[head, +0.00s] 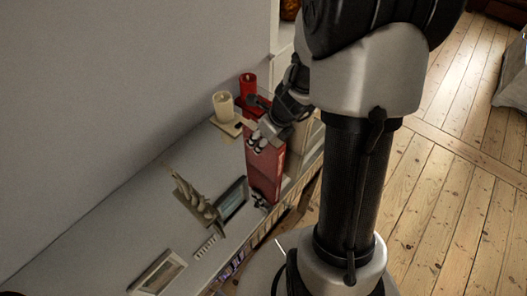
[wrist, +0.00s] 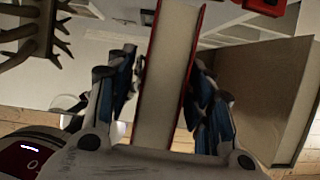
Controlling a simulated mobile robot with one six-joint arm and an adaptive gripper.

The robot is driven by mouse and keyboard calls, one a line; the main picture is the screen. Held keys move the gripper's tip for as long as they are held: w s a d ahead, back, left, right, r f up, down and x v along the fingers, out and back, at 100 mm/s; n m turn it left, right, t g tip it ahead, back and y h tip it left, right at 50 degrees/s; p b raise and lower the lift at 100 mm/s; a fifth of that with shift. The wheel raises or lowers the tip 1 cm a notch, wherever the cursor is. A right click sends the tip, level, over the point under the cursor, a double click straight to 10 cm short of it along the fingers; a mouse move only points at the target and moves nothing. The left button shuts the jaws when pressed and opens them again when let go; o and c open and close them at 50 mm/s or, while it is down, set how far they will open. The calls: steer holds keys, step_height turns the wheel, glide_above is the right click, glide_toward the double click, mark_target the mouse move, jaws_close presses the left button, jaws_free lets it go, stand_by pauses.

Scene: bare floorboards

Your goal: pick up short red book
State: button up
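The red book (head: 265,162) stands upright at the front edge of the white shelf top in the head view. Whether its lower end touches the shelf I cannot tell. In the wrist view its pale page block (wrist: 168,75) shows between two red cover edges. My gripper (head: 260,141) is at the book's upper part in the head view. In the wrist view my gripper's fingers (wrist: 163,88) lie on both sides of the book, close against its covers, and look shut on it. Part of the book is hidden by my gripper.
On the shelf top (head: 120,232) stand a cream candle (head: 223,105), a red candle (head: 248,88), a branching ornament (head: 192,197), a small dark frame (head: 232,200) and a picture frame (head: 158,273). A wall is behind. The floorboards (head: 455,200) at right are clear.

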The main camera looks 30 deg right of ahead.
jaws_close()
stand_by(0.4)
stand_by(0.4)
